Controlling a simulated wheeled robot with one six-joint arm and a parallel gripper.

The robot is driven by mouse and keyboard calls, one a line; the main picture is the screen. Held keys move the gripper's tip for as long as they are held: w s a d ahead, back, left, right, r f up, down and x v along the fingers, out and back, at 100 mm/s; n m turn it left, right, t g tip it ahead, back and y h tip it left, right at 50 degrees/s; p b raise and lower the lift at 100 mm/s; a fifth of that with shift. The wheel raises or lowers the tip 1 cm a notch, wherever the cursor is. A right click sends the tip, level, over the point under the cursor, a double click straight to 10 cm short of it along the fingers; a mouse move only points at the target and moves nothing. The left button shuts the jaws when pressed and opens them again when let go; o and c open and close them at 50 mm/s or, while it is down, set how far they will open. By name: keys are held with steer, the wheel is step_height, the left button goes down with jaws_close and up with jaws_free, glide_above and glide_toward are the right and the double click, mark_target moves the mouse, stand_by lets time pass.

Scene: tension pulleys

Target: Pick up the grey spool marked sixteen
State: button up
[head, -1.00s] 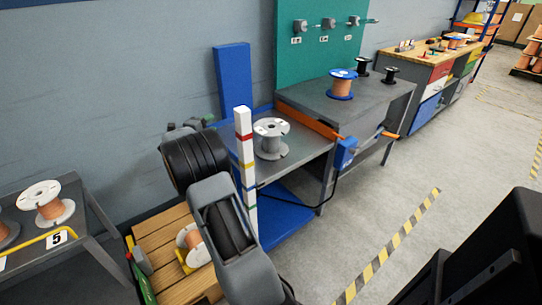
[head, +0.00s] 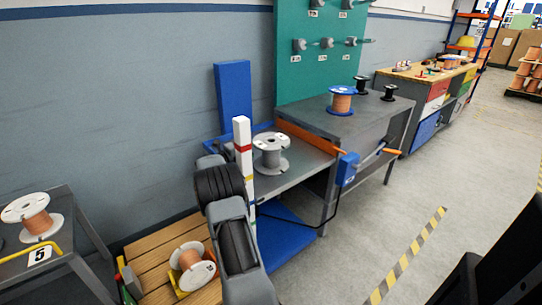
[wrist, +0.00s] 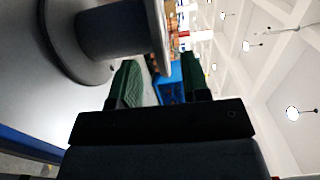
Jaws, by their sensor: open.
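A grey spool (head: 271,158) with pale flanges and a bare-looking drum stands upright on the grey shelf (head: 296,176), right of the striped post. I cannot read its marking. In the wrist view a grey spool (wrist: 112,32) shows large and close at the upper left, on its side in that picture. My gripper (wrist: 158,78) has two green-padded fingers spread apart with nothing gripped between them. In the head view my arm hides the gripper.
The white post (head: 243,170) with coloured bands stands close to the spool. An orange bar (head: 305,137) edges the higher bench, which holds a blue-flanged copper spool (head: 341,100). A copper spool (head: 192,266) lies on the wooden pallet (head: 150,264).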

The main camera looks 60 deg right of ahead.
mark_target(257, 145)
steer(key=b+x, duration=0.1)
steer(key=x, duration=0.3)
steer(key=shift+s+d+f, duration=0.15)
steer(key=shift+s, duration=0.05)
steer(key=shift+d, duration=0.4)
steer(key=shift+c, duration=0.3)
jaws_close()
